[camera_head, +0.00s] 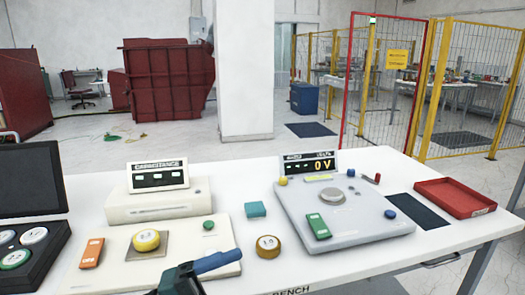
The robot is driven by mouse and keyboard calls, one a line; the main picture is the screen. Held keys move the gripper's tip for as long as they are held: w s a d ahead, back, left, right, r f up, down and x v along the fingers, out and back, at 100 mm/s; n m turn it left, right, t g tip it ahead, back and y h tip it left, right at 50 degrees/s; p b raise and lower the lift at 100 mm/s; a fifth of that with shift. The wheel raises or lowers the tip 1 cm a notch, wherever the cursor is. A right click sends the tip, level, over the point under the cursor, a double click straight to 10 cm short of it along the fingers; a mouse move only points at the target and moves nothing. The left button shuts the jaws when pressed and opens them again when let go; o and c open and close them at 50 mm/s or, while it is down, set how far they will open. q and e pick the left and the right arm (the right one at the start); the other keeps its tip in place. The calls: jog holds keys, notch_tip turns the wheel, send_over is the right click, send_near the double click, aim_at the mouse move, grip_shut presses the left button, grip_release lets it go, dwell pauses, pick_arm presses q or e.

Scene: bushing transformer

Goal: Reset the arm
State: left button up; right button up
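A dark teal and blue tool-like object (212,263) shows at the bottom edge, in front of the left base plate. Its lower part is cut off by the frame, and I cannot tell what bears it. The white bench (330,272) carries the capacitance meter (158,178) at the left and a grey test unit (362,225) with a display reading 0 V (322,165) at the right.
On the bench are a yellow knob (145,240), an orange block (91,253), a teal block (255,209), a brown round part (268,246), a red tray (455,196) and a black case (42,262) with round parts. Yellow fencing (450,90) stands behind.

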pick_arm(q)
jog(key=w+a+f+n+t+y+p, duration=0.1)
jog(key=a+f+n+t+y, duration=0.2)
jog(key=f+n+t+y, duration=0.5)
jog(key=a+f+n+t+y, duration=0.25)
jog(key=n+t, duration=0.25)
jog(key=n, duration=0.7)
jog(key=s+a+f+n+g+y, duration=0.4)
jog(key=s+f+n+g+y, duration=0.3)
jog(key=s+f, duration=0.5)
notch_tip(320, 180, down, 4)
jog(key=shift+a+f+n+p, duration=0.2)
jog(key=shift+n+p, duration=0.15)
jog(key=shift+n, duration=0.45)
